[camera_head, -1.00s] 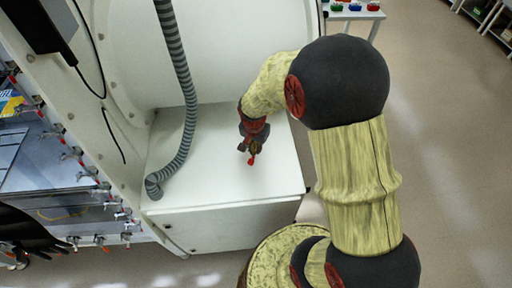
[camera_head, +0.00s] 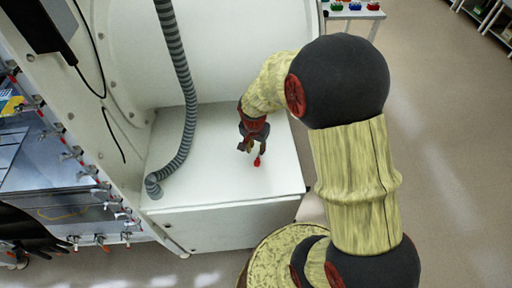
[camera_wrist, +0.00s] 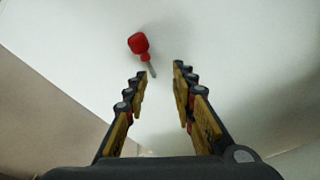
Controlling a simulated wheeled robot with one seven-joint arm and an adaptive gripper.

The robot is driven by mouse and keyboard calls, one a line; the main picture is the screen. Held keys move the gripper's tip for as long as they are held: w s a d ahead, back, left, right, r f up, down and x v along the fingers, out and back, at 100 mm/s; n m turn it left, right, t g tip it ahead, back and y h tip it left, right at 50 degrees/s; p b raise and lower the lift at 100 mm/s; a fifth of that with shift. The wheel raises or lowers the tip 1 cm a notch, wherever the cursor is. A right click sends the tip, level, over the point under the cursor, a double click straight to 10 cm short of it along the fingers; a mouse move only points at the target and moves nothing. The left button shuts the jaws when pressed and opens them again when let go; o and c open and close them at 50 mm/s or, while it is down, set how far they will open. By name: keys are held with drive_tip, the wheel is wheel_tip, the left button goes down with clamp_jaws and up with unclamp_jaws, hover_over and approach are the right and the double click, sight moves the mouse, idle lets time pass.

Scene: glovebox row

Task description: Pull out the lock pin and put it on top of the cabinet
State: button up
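The lock pin (camera_head: 257,161) has a red knob and lies on the white cabinet top (camera_head: 215,186). In the wrist view the red-knobbed pin (camera_wrist: 139,44) shows a short grey shaft pointing toward the fingers. My gripper (camera_head: 253,149) is just above the cabinet top, right by the pin. In the wrist view my gripper (camera_wrist: 164,85) is open with nothing between its fingers. The pin lies just beyond the fingertips, nearer the left finger, and appears apart from both.
A grey ribbed hose (camera_head: 185,110) comes down onto the cabinet's left side. The glovebox wall with several red-tipped clamps (camera_head: 97,196) stands at the left. Free cabinet surface lies around the pin. Open floor (camera_head: 440,150) is at the right.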

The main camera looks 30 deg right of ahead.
wheel_tip(320, 180, up, 12)
drive_tip(key=s+a, duration=0.1)
drive_tip(key=shift+s, duration=0.2)
drive_tip(key=shift+a+f, duration=0.1)
idle(0.7)
drive_tip(key=s+a+r+n+t, duration=0.1)
drive_tip(key=s+a+r+n, duration=0.1)
drive_tip(key=s+r, duration=0.3)
drive_tip(key=s+a+r+n+t, duration=0.1)
drive_tip(key=s+a+r+n, duration=0.2)
drive_tip(key=s+r+n, duration=0.2)
drive_tip(key=s+a+r+n+t+y, duration=0.1)
drive_tip(key=s+a+r+n+t, duration=0.1)
drive_tip(key=s+r, duration=0.4)
drive_tip(key=shift+s+a+r+n, duration=0.35)
drive_tip(key=shift+a+n, duration=0.35)
drive_tip(key=shift+n, duration=0.3)
